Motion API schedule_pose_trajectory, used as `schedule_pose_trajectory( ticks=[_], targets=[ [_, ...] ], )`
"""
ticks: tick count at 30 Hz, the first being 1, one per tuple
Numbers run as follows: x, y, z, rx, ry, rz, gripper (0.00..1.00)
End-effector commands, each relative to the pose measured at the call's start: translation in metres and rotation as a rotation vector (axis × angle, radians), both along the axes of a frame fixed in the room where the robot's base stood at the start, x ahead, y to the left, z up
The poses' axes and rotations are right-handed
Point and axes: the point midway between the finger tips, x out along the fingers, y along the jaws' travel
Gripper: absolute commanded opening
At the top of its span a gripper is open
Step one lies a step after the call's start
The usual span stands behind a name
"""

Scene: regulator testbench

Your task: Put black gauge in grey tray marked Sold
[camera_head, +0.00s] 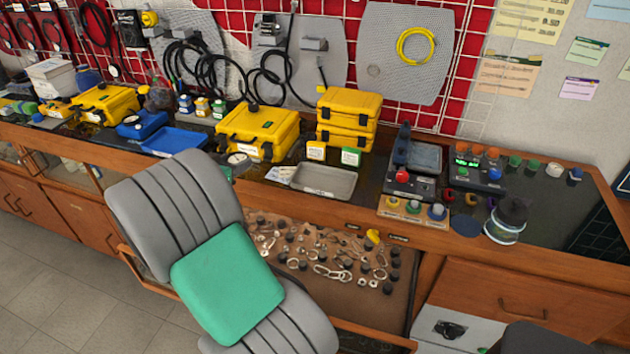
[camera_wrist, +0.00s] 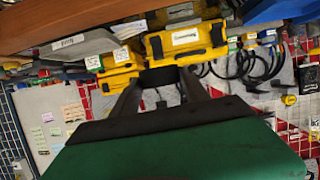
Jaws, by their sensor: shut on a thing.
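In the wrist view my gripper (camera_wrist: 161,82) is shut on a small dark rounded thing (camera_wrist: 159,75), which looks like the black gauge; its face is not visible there. In the head view my arm covers the gripper. A round white dial (camera_head: 238,158) shows just past the arm's end, in front of a yellow case; I cannot tell if it is the held gauge. The grey tray (camera_head: 325,181) lies on the bench to the right of my arm and looks empty. In the wrist view the grey tray (camera_wrist: 95,42) is at the upper left, with a white label too small to read.
Yellow cases (camera_head: 257,132) and stacked yellow cases (camera_head: 347,118) stand behind. A blue tray (camera_head: 178,140) is at the left. A control box with a red button (camera_head: 402,177) stands right of the grey tray. An open drawer (camera_head: 335,250) of small parts lies below.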

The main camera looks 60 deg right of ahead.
Motion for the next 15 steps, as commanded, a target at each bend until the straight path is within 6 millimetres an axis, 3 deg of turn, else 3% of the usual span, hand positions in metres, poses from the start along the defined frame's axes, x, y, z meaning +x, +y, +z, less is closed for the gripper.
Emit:
schedule_pose_trajectory(
  ticks=[1,3,9,15],
  targets=[
    [-0.015,-0.021,0.006,0.003,-0.005,-0.062,0.02],
    [-0.031,-0.042,0.01,0.009,-0.008,-0.129,0.02],
    [-0.056,-0.069,0.013,0.015,-0.012,-0.206,0.02],
    [-0.093,-0.104,-0.007,0.018,-0.007,-0.211,0.02]
  ],
)
